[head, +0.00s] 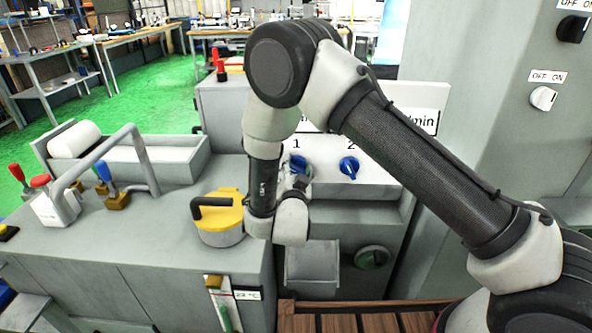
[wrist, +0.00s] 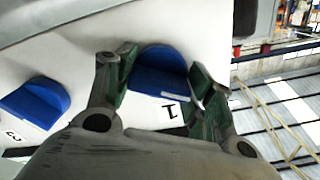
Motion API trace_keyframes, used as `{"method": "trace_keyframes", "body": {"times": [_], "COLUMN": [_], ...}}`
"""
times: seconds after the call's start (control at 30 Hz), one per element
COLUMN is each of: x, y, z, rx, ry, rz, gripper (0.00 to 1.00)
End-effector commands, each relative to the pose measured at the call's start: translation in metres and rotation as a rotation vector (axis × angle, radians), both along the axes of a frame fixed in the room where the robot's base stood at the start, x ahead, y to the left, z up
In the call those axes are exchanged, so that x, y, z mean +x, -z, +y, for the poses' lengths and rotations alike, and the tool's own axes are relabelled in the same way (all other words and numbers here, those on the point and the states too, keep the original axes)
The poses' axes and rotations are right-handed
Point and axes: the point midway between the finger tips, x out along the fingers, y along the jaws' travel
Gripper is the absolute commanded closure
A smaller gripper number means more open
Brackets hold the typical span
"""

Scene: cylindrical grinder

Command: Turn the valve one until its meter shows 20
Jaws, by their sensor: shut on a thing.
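Valve one is a blue knob (head: 301,163) on the sloped white panel, under the label "1". In the wrist view the blue knob (wrist: 160,68) sits between the two fingers of my gripper (wrist: 163,78), which is shut on it. In the head view my gripper (head: 298,183) is at the knob, partly covered by my own wrist. The meter display (head: 425,121) above the panel is mostly hidden behind my arm; only "min" at its right end shows, and no reading can be seen.
A second blue knob, valve two (head: 349,167), is just to the right. A yellow-lidded pot (head: 218,222) with a black handle stands left of my wrist. A green round knob (head: 372,257) is below the panel. A bent grey pipe (head: 105,150) rises at left.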

Motion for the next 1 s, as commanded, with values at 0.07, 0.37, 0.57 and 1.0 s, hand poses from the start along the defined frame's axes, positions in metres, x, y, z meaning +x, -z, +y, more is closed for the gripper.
{"method": "trace_keyframes", "body": {"times": [0.07, 0.37, 0.57, 1.0], "x": [-0.0005, -0.0005, -0.0006, -0.0002], "y": [0.001, 0.0011, 0.0012, 0.0004], "z": [-0.0002, -0.0003, -0.0002, -0.0001], "rx": [-0.022, -0.054, -0.053, -0.052], "ry": [0.0, 0.0, -0.001, 0.0], "rz": [0.003, 0.004, 0.005, 0.003], "gripper": [0.7, 0.7, 0.7, 0.25]}}
